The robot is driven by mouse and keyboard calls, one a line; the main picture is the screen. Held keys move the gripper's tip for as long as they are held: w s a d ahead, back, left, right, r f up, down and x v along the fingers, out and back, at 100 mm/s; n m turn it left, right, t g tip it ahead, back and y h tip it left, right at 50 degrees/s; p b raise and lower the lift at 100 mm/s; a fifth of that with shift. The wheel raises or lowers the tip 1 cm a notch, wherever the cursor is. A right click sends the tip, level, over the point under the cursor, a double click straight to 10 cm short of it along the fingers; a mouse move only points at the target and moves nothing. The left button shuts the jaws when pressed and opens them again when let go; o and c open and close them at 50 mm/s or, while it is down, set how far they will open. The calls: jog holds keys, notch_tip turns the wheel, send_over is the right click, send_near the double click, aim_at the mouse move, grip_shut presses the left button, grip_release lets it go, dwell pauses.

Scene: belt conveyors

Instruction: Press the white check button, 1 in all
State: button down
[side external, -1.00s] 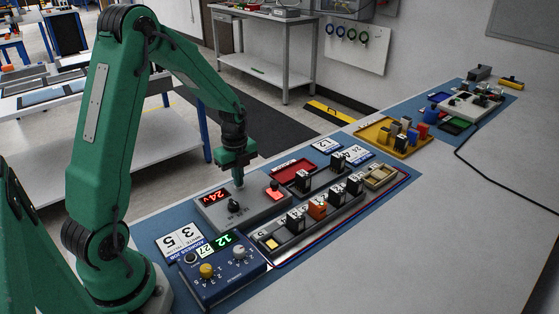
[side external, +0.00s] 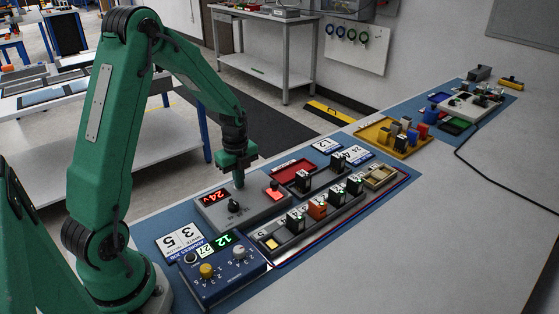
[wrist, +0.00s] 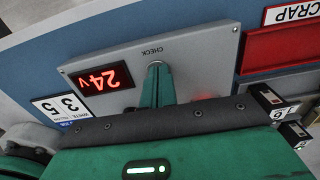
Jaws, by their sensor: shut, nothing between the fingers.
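The grey check box (side external: 262,207) stands on the blue mat, with a red "24v" display (side external: 216,196). In the wrist view its face carries the word CHECK, and a pale round rim of the check button (wrist: 154,64) shows right at my fingertips. My gripper (side external: 239,185) is shut and empty, pointing down at the box top. In the wrist view my gripper (wrist: 154,74) covers most of the button. Its tips look to be on or just over it; I cannot tell how far it is pressed in.
A rack (side external: 277,242) of black modules and one orange module stands right of the box, some with green lights. A blue knob box (side external: 222,270) is in front. A red scrap tray (side external: 292,172) and a yellow tray (side external: 371,133) lie behind.

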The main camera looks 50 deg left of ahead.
notch_tip(320, 180, up, 14)
dwell(0.7)
dwell(0.6)
jog(key=s+d+r+n+t, duration=0.2)
jog(key=s+d+r+n, duration=0.1)
jog(key=s+d+n, duration=0.4)
jog(key=s+d+r+n+t, duration=0.3)
jog(key=s+d+n, duration=0.5)
jog(key=n, duration=0.3)
jog(key=shift+s+d+r, duration=0.2)
jog(key=shift+d+r, duration=0.2)
jog(key=shift+r, duration=0.4)
dwell(0.3)
